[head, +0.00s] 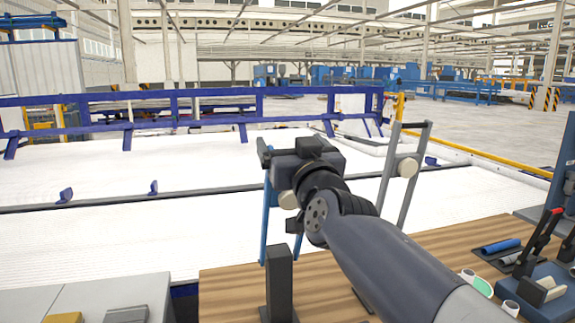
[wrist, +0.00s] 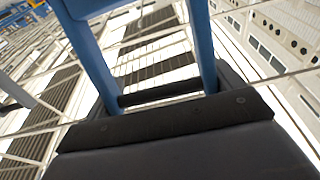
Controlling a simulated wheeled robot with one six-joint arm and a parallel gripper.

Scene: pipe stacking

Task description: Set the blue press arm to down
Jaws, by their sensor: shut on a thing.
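The blue press arm (head: 266,220) stands roughly upright over the wooden table, its two blue bars running down below my gripper. My gripper (head: 268,152) is at its top end and is shut on it. In the wrist view, the two blue bars (wrist: 207,45) run away from the dark jaws, with a dark crossbar (wrist: 160,93) between them close to my gripper (wrist: 165,118). The arm's lower end is partly hidden in the head view by a dark post (head: 280,283).
A similar grey arm (head: 388,180) stands upright to the right. A blue pipe (head: 500,246), pale green pipes (head: 480,285) and a red-handled lever (head: 541,235) are at the table's right. Grey blocks (head: 126,315) lie at lower left. Wooden tabletop (head: 325,288) shows bare around the dark post.

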